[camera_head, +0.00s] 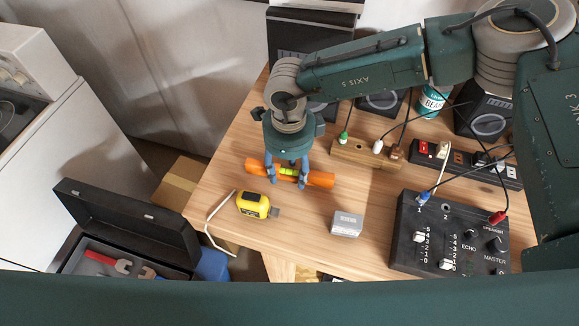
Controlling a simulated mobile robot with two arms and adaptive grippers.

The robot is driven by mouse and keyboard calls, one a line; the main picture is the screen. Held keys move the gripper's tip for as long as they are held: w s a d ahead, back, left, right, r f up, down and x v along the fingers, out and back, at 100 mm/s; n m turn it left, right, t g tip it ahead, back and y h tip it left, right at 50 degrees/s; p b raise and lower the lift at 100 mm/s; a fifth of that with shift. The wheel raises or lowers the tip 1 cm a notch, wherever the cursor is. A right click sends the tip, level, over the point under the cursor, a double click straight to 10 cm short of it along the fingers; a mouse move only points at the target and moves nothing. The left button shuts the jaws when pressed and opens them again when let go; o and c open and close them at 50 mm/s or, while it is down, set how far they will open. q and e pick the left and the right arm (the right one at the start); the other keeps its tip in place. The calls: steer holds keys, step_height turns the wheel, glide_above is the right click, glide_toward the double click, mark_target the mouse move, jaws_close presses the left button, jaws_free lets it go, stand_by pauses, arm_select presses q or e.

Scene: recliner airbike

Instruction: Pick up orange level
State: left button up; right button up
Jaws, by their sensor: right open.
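The orange level (318,179) lies on the wooden table near its left edge, with a small yellow-green vial at its middle. My right gripper (292,178) points down over the level's middle. Its blue-grey fingers are apart, and the level lies between or just below them; I cannot tell whether they touch it. My left gripper is not in view.
A yellow tape measure (253,205) and a small grey box (347,223) stand on the table (300,240) in front of the level. A black mixer (450,235), a wooden block with plugs (366,152) and cables take up the right. An open toolbox (130,222) stands lower left.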

steer(key=shift+f, duration=0.5)
jaws_close()
steer(key=shift+r, duration=0.15)
